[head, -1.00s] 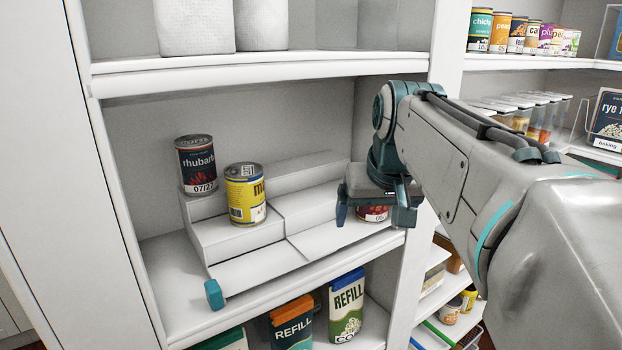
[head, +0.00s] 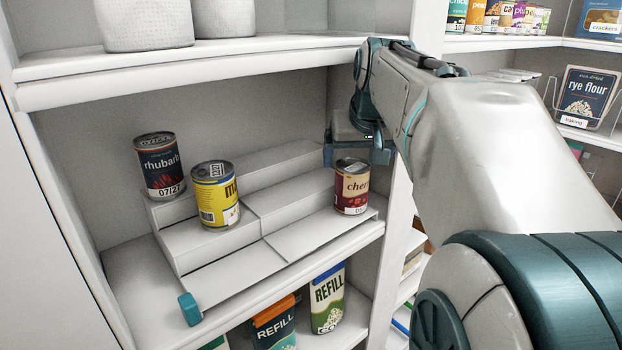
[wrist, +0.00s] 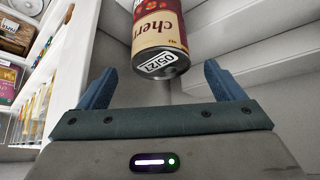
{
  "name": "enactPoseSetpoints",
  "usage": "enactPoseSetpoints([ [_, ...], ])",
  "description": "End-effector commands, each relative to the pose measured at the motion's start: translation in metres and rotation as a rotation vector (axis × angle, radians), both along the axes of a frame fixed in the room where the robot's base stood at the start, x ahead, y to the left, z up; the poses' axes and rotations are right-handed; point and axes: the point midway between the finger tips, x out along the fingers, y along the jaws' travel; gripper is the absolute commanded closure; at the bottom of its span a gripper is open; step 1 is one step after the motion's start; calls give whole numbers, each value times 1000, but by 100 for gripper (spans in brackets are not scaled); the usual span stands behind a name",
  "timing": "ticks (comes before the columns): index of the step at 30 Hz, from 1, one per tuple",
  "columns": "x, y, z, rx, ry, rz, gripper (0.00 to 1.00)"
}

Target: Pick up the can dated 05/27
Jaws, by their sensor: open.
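The dark red and cream cherry can (head: 351,188) stands upright at the right end of the low front step of the white riser. Its white date label begins with 05 in the head view. The wrist view shows the can (wrist: 160,28) ahead of the fingers, with a label that seems to read 05/27. My gripper (head: 357,152) is open and empty, just above and behind the can in the head view. In the wrist view the fingers (wrist: 160,86) are spread wide, and the can's labelled end lies just beyond the gap between them.
A rhubarb can (head: 160,166) dated 07/27 and a yellow can (head: 215,196) stand on the riser's left side. The white stepped riser (head: 285,205) is bare in the middle. A shelf board (head: 230,80) runs above, and an upright post (head: 397,205) stands right of the cherry can.

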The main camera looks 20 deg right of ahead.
Motion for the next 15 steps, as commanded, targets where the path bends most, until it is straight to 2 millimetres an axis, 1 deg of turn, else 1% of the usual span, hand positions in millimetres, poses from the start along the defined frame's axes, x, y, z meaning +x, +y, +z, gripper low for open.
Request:
enactPoseSetpoints([
  [6, 13, -2, -29, 2, 6, -3, 12],
  [10, 19, -4, -39, 1, 3, -3, 12],
  [15, 20, -4, -42, 1, 1, -3, 12],
])
